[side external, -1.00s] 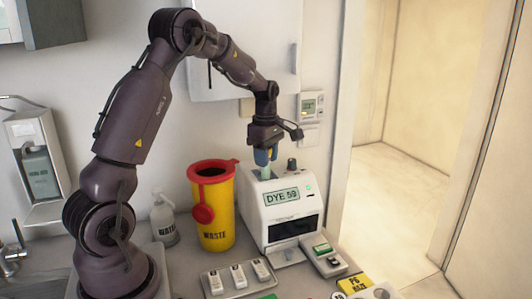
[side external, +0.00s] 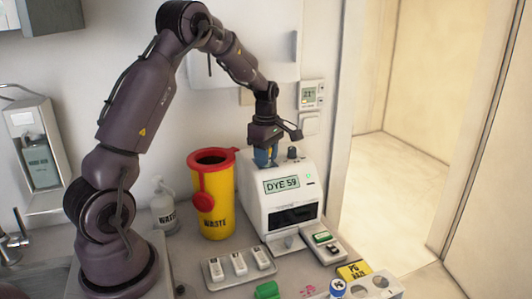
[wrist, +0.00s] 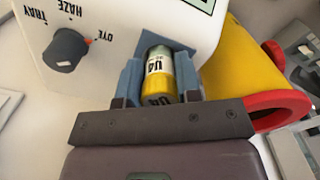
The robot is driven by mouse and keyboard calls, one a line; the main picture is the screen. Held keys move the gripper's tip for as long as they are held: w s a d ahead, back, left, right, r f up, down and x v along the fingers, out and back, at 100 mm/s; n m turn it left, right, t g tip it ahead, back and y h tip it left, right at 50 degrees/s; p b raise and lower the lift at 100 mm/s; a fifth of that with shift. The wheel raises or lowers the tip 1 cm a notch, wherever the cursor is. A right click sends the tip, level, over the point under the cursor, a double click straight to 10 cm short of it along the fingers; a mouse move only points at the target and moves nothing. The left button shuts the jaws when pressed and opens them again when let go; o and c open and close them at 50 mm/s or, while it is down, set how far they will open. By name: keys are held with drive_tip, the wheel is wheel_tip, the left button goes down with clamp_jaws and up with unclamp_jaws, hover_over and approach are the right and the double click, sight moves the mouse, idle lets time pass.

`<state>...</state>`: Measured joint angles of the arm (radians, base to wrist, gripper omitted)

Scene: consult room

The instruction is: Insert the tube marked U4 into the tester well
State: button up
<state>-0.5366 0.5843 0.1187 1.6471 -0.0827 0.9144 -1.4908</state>
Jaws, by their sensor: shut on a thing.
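The tube marked U4 (wrist: 159,76) has a yellow end, a pale band with dark lettering and a silvery end. My gripper (side external: 264,160) is shut on it, with a blue finger on each side in the wrist view (wrist: 160,82). The white tester (side external: 283,205) shows "DYE 59". My fingertips are low at its top, by the well. In the wrist view the tube's far end meets the dark blue-grey well area (wrist: 187,38). How deep the tube sits is hidden. The tester's dial (wrist: 68,48) has its red mark towards "DYE".
A yellow waste bin (side external: 218,212) with a red rim stands close left of the tester. In front are a tray with several white pieces (side external: 239,268), a small tray with a green-topped item (side external: 322,238), a green block (side external: 267,290) and a holed rack (side external: 362,287).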

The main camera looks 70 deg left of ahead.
drive_tip(key=o, duration=1)
drive_tip(key=shift+r, duration=0.1)
wheel_tip(320, 180, up, 13)
idle(0.4)
